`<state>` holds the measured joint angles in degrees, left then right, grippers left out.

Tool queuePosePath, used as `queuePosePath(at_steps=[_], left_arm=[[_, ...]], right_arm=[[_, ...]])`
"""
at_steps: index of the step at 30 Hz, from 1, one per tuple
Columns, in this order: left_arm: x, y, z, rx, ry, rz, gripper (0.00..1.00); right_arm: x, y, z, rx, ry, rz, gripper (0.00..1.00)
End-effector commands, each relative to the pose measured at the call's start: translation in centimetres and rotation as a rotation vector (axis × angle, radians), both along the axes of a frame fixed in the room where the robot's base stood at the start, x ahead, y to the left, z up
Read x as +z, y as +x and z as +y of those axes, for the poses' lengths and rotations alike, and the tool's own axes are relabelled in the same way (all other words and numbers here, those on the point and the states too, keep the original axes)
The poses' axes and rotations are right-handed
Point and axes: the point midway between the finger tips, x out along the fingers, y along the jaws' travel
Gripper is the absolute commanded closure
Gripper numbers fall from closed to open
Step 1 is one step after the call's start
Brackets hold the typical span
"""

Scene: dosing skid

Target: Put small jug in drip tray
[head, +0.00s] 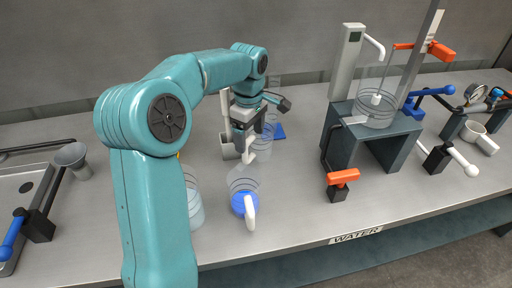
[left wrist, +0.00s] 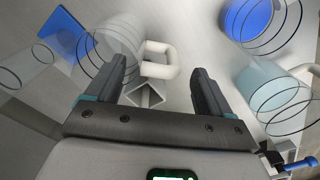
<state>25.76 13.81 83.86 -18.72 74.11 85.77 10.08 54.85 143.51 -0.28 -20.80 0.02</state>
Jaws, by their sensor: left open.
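A clear empty jug (head: 265,146) with a white handle stands behind my left gripper (head: 244,143) in the head view, partly hidden by it. In the left wrist view the jug (left wrist: 118,42) is by the left finger. Its handle (left wrist: 160,60) shows between the open fingers of the left gripper (left wrist: 156,76); I cannot tell whether they touch it. I take this to be the small jug. A steel tray (head: 14,197) at the left edge, partly cut off, looks like the drip tray. My right gripper is not in view.
A jug of blue liquid (head: 243,190) stands in front of the gripper; a pale-blue vessel (head: 196,210) is partly behind my arm. A white cup (head: 227,149) and blue pad (head: 279,131) are close by. A dark stand (head: 362,146) with orange-handled valve (head: 342,178) is right.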

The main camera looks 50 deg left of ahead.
Motion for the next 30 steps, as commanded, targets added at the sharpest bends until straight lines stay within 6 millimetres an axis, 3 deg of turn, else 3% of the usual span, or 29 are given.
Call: queuePosePath(at_steps=[9,18,19,20,24,29,30], left_arm=[[-4.6,-0.5,-0.1,0.0,-0.001,0.004,0.18],[-5.2,-0.4,-0.1,0.0,0.0,0.0,0.18],[-5.2,-0.4,-0.1,0.0,0.0,0.0,0.21],[-5.2,-0.4,-0.1,0.0,0.0,0.0,0.31],[-5.2,-0.4,-0.1,-0.001,0.0,0.001,0.77],[-5.2,-0.4,-0.1,-0.001,0.0,0.001,0.79],[-5.2,-0.4,-0.1,-0.001,0.0,0.001,0.85]], right_arm=[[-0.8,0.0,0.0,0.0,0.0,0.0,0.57],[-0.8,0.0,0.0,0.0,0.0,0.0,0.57],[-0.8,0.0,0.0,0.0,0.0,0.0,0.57],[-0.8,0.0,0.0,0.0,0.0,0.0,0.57],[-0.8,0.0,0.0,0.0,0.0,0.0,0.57],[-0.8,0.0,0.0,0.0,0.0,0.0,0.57],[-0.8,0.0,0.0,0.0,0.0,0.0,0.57]])
